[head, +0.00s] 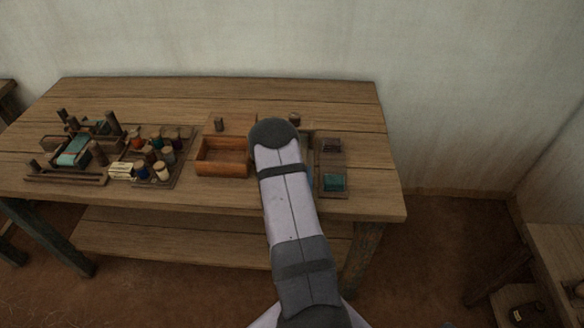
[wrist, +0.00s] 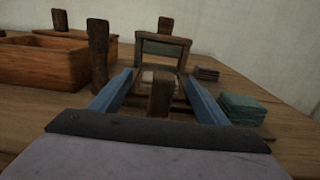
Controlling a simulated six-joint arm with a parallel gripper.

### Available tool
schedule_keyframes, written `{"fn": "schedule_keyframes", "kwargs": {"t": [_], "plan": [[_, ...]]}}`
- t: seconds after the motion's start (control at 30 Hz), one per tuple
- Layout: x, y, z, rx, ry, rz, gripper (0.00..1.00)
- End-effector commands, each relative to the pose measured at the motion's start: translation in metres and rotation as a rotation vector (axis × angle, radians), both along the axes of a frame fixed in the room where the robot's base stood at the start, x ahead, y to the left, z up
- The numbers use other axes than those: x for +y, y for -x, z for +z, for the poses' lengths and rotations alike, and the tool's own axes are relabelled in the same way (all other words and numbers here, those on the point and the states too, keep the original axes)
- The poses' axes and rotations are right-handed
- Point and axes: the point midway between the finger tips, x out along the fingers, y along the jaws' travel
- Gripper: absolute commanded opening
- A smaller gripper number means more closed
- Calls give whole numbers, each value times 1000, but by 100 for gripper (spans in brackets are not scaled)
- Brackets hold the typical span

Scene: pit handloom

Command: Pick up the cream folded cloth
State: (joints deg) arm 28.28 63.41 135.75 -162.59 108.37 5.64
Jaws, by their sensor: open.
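In the wrist view, a small pale stack (wrist: 147,76), which looks like the cream folded cloth, lies low between my finger tips. A short wooden post in front hides part of it. A wooden frame stands behind it. My gripper (wrist: 159,76) is open, with its two blue fingers apart on either side of the post. I see no contact with the pale stack. In the head view my arm covers this spot and hides the fingers and the stack.
A teal folded cloth (wrist: 243,108) and a dark folded stack (wrist: 207,74) lie to the right. An open wooden box (head: 222,158) and an upright post (wrist: 98,52) are to the left. Spools (head: 160,171) crowd the table further left. The table's right end is clear.

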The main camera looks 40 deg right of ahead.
Motion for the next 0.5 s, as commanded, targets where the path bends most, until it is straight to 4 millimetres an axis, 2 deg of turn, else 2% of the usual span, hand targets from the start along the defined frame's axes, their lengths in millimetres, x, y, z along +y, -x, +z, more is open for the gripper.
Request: {"fn": "schedule_keyframes", "kwargs": {"t": [0.13, 0.3, 0.4, 0.5], "plan": [[0, 0, 0, 0, 0, 0, 66], [0, 0, 0, 1, -1, 0, 26], [0, 0, 0, 0, 0, 0, 21], [0, 0, 0, 0, 0, 0, 21]]}}
